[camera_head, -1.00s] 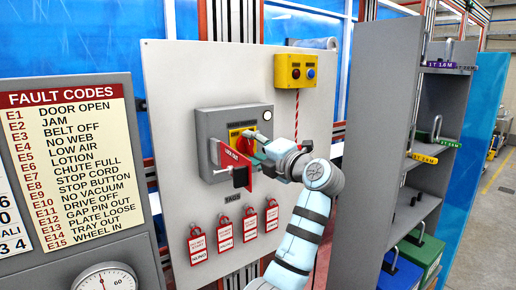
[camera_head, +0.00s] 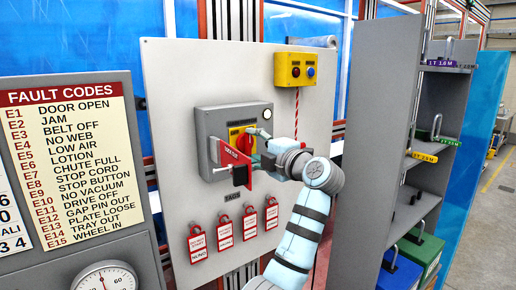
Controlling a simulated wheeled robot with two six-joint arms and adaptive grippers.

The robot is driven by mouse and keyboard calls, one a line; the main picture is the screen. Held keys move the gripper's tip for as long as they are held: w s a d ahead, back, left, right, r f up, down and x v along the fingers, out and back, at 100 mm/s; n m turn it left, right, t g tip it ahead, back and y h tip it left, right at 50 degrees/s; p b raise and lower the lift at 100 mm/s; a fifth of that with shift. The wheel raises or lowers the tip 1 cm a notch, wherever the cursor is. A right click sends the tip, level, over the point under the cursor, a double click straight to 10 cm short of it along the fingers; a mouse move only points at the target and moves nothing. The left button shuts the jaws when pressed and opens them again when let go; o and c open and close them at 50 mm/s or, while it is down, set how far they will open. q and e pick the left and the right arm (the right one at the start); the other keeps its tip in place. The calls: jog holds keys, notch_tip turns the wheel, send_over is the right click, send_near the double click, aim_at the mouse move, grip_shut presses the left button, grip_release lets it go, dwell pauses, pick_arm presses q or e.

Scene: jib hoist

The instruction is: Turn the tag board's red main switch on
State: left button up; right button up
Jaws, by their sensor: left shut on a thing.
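The tag board (camera_head: 180,80) is a pale upright panel. On it is a grey switch box (camera_head: 210,122) with a yellow plate (camera_head: 236,132) and the red main switch (camera_head: 244,142). A red "LOCK OUT" plate (camera_head: 231,156) stands out in front of the box.
Several red tags (camera_head: 223,232) hang below the box. A yellow button box (camera_head: 294,70) with a red-and-white cord is above right. A grey shelf unit (camera_head: 378,110) stands right, close to my arm. A fault-code board (camera_head: 70,165) and gauge (camera_head: 105,278) are left.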

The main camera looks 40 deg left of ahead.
pick_arm(q)
jog(key=o, duration=1.1)
jog(key=shift+a+r, duration=0.15)
jog(key=shift+r, duration=0.05)
jog(key=shift+c, duration=0.2)
jog(key=shift+o, duration=0.5)
jog(key=shift+s+a+f, duration=0.15)
jog(key=shift+s+d, duration=0.1)
jog(key=shift+d, duration=0.35)
jog(key=v, duration=1.1)
